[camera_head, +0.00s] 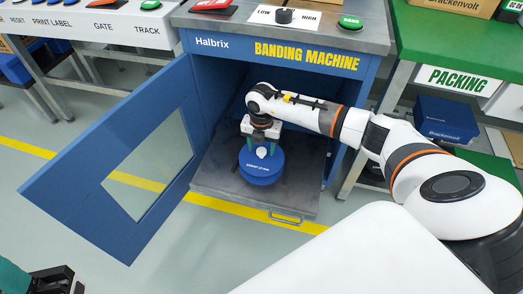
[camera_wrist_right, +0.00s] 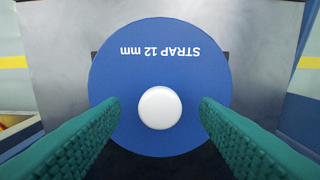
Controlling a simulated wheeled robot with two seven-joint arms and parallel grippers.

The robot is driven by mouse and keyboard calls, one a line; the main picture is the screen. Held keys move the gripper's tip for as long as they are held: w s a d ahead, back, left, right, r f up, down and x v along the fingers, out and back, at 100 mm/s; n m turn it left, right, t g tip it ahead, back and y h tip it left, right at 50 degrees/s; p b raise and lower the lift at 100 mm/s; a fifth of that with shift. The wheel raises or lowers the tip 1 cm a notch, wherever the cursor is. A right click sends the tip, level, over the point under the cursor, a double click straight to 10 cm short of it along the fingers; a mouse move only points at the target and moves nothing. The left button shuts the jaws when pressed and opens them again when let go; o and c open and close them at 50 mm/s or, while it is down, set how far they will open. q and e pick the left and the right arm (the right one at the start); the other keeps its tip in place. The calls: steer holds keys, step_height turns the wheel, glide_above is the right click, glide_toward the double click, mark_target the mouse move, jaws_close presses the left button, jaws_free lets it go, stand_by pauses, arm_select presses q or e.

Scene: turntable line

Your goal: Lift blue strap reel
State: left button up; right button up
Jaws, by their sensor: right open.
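The blue strap reel (camera_head: 261,174) lies flat on a grey pull-out tray (camera_head: 221,178) of the banding machine. Its top reads "STRAP 12 mm" in the right wrist view (camera_wrist_right: 158,72), with a white round knob (camera_wrist_right: 160,108) at its centre. My right gripper (camera_head: 262,149) points down over the reel. It is open, its two green fingers (camera_wrist_right: 159,112) standing either side of the knob with clear gaps. I cannot tell whether the fingertips touch the reel's top. My left gripper (camera_head: 50,280) shows only partly at the lower left corner, away from the reel; its opening is unclear.
The machine's blue door (camera_head: 85,160) with a window stands swung open to the left of the tray. The blue cabinet (camera_head: 203,75) surrounds the tray's back. A metal handle (camera_head: 287,216) sits on the tray's front edge. A green packing table (camera_head: 420,65) stands at the right.

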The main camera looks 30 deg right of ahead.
steer(key=shift+f, duration=0.25)
jaws_close()
steer(key=shift+w+r, duration=0.1)
steer(key=shift+r, duration=0.05)
stand_by(1.1)
